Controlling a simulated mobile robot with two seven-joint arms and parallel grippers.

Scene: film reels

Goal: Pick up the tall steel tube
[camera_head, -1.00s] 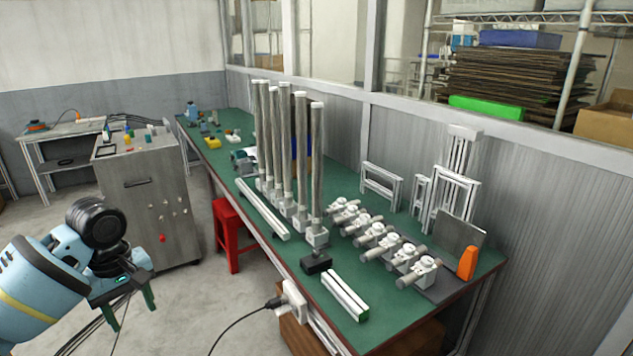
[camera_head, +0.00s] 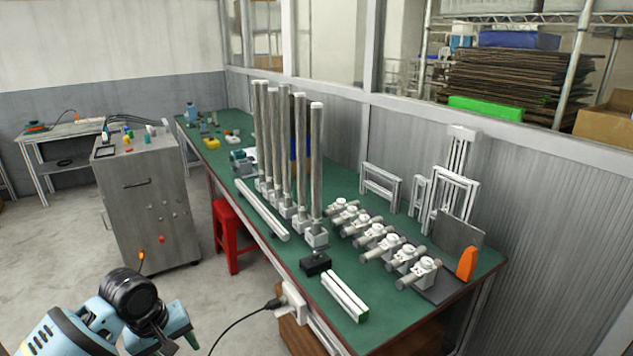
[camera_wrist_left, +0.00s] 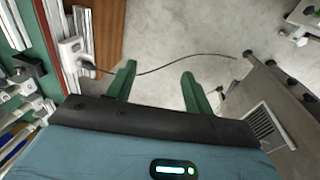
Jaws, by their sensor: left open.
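Several tall steel tubes stand upright in a row on the green bench in the head view. The nearest tall steel tube (camera_head: 316,165) rises from a white block foot beside a small black block (camera_head: 316,264). My left gripper is low at the left of the head view, off the bench and well apart from the tubes; its fingers are mostly hidden there. In the left wrist view my left gripper (camera_wrist_left: 157,80) has its two green fingers spread, with bare floor and a cable between them. My right gripper does not show.
The green bench (camera_head: 290,265) also holds a row of small clamp-like fittings (camera_head: 375,238), a white profile piece (camera_head: 345,296) and an orange part (camera_head: 466,263). A red stool (camera_head: 228,235) and a grey cabinet (camera_head: 147,205) stand left of it. Floor between is clear.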

